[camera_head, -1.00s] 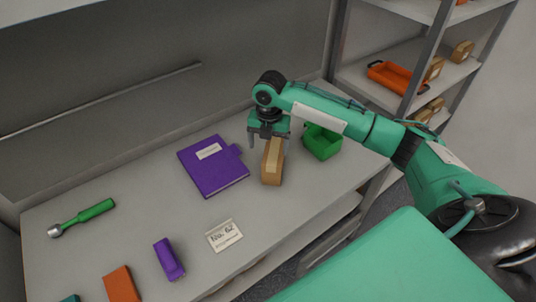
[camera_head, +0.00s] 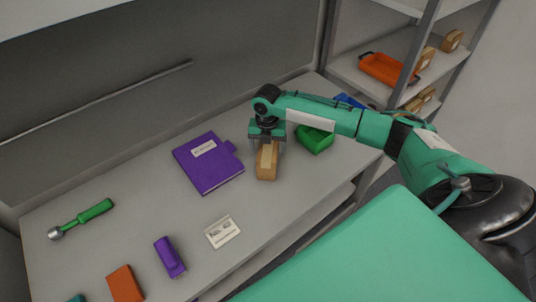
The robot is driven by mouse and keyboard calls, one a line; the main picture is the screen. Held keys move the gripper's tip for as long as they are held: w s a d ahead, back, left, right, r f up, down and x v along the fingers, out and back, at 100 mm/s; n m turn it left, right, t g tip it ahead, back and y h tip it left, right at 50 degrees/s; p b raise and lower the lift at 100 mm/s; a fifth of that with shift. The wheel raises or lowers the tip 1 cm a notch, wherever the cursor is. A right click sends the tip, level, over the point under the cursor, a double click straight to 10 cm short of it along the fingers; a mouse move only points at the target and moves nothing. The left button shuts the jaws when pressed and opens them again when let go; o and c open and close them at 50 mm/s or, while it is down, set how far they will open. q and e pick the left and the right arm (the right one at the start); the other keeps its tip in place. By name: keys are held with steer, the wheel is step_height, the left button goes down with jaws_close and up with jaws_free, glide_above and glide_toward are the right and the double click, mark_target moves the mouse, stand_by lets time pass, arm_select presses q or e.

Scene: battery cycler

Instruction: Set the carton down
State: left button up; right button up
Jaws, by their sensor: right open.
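The carton (camera_head: 267,163) is a small brown box with a paler strip on top. It stands on the grey bench, right of the purple binder. My right gripper (camera_head: 267,146) is directly over the far end of the carton, pointing down, with its fingers open at either side of it. Whether the fingers touch the carton I cannot tell. My left gripper is out of view.
A purple binder (camera_head: 208,166) lies left of the carton and a green bin (camera_head: 315,139) stands to its right. A label card (camera_head: 222,232), a purple object (camera_head: 169,257), an orange block (camera_head: 125,284) and a green-handled tool (camera_head: 82,218) lie nearer. The bench between them is clear. Shelves hold an orange tray (camera_head: 388,69).

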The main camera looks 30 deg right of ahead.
steer(key=f+p, duration=0.1)
steer(key=f, duration=0.2)
steer(key=shift+s+f+p, duration=0.1)
steer(key=shift+s+p, duration=0.1)
steer(key=shift+p, duration=0.2)
steer(key=shift+f, duration=0.5)
steer(key=shift+w, duration=0.1)
steer(key=c, duration=1.4)
